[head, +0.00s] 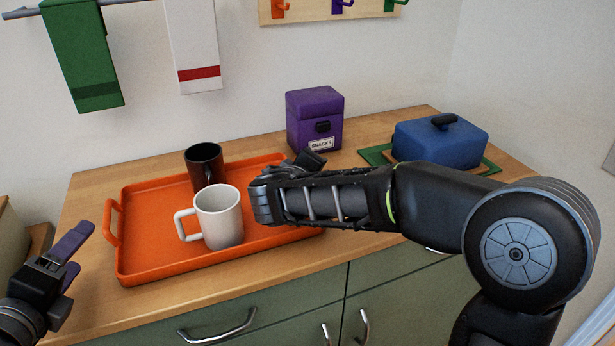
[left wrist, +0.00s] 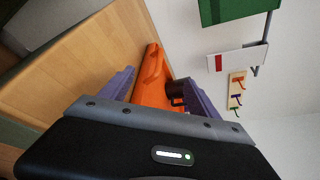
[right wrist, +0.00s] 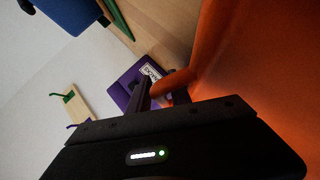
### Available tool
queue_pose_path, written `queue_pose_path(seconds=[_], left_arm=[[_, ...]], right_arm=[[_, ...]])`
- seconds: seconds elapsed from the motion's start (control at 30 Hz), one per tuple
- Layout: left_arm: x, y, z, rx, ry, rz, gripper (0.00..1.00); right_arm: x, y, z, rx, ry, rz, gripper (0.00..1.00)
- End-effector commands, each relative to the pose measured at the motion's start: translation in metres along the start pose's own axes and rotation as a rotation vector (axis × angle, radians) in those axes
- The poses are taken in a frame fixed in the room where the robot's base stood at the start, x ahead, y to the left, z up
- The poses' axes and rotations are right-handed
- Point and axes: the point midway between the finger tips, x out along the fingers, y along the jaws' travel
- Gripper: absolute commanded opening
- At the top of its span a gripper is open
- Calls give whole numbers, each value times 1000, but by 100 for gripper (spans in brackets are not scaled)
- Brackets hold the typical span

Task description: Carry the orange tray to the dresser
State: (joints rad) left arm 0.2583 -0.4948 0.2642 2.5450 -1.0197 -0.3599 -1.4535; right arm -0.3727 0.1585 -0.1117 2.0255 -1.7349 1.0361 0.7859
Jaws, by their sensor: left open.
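The orange tray (head: 150,262) lies on a wooden counter top. A black mug (head: 204,163) and a white mug (head: 220,218) stand upright on it. My left gripper (head: 72,255) is open and empty, left of the tray's left handle (head: 110,222) and apart from it. In the left wrist view the tray's handle end (left wrist: 150,72) shows ahead between the spread purple fingers. My right gripper (right wrist: 162,94) is at the tray's right end; its fingers look close together on the orange handle. My right forearm hides that end in the head view.
A purple snacks box (head: 315,120) stands behind the tray's right end. A blue lidded dish (head: 440,143) sits on a green mat (head: 375,156) at the right. Green drawers with metal handles (head: 218,328) are below. Towels (head: 82,55) and hooks hang on the wall.

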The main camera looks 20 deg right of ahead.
Motion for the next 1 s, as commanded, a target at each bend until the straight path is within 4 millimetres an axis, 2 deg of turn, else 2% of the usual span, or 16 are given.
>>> queue_pose_path(seconds=[0.13,0.37,0.53,0.67,1.0], left_arm=[[0,0,0,0,0,0,71],[0,0,0,0,0,0,71],[0,0,0,0,0,0,71],[0,0,0,0,0,0,71],[0,0,0,0,0,0,71]], right_arm=[[0,-3,1,-3,-1,-5,44],[0,-4,0,-4,0,-7,44],[-10,-4,0,-4,3,-8,44],[-28,-3,0,-4,3,-6,44],[-96,1,0,2,4,1,44]])
